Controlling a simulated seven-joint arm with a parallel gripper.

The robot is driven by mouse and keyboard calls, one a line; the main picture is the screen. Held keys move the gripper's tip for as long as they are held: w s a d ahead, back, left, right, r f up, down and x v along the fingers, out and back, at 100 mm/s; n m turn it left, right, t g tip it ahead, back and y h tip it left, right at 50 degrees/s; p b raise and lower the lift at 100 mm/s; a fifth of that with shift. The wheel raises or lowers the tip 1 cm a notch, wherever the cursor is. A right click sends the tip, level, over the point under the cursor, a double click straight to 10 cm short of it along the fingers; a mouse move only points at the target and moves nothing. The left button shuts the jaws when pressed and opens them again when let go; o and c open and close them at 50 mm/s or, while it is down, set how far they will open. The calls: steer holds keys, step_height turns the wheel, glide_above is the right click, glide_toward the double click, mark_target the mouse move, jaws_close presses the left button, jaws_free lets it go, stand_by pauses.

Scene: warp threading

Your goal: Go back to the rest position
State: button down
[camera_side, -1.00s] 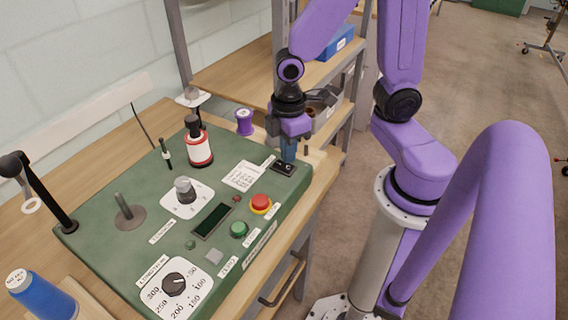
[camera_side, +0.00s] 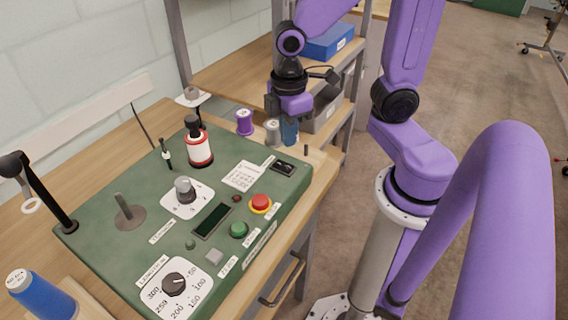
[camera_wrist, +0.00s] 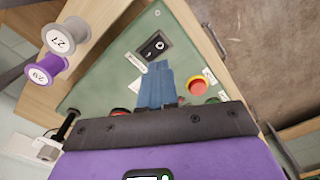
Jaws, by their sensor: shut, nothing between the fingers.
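My gripper (camera_side: 289,141) is shut and empty, with its blue fingers pointing down. In the side view it hangs above the back right corner of the green panel (camera_side: 97,251), apart from the black switch (camera_side: 284,168). The wrist view shows the blue fingers (camera_wrist: 155,86) together, with the switch (camera_wrist: 153,47) beyond their tips and uncovered.
A purple spool (camera_side: 244,122) and a grey spool (camera_side: 272,131) stand behind the panel. A red-and-white spool (camera_side: 200,148), a red button (camera_side: 260,203), a green button (camera_side: 239,229) and knobs stand up from the panel. A shelf with a blue box (camera_side: 328,42) is behind.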

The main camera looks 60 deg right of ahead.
steer(key=s+a+r, duration=0.1)
steer(key=s+r, duration=0.1)
steer(key=s, duration=0.9)
steer(key=shift+r+n, duration=0.3)
steer(key=shift+w, duration=0.1)
step_height(320, 180, up, 5)
steer(key=n, duration=0.5)
glide_above(279, 163)
steer(key=shift+f, duration=0.2)
steer(key=shift+f, duration=0.15)
step_height(279, 163, down, 14)
steer(key=shift+r, duration=0.15)
